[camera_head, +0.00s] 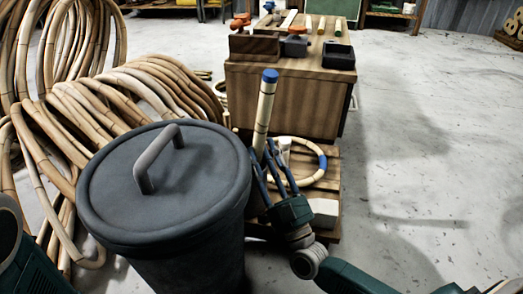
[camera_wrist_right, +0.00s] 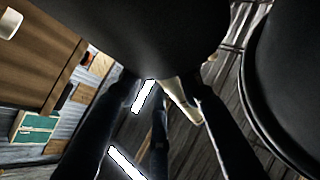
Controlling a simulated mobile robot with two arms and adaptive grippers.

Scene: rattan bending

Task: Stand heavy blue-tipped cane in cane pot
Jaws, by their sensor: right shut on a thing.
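The blue-tipped cane (camera_head: 264,108) is pale with dark bands and stands nearly upright, blue end up, leaning slightly right. My right gripper (camera_head: 265,158) is shut on it below the blue tip, just right of the lidded bin. The cane's lower end is hidden behind the bin and gripper. In the right wrist view a pale piece of cane (camera_wrist_right: 180,100) shows between the dark fingers (camera_wrist_right: 160,120). I cannot pick out an open cane pot; the large dark round bin (camera_head: 110,200) has its lid on. My left gripper is not in view.
Coiled rattan (camera_head: 60,100) fills the left. A wooden workbench (camera_head: 285,100) with tools and small boxes stands behind the gripper. A low wooden shelf holds a cane ring with a blue band (camera_head: 323,162) and a white block (camera_head: 324,212).

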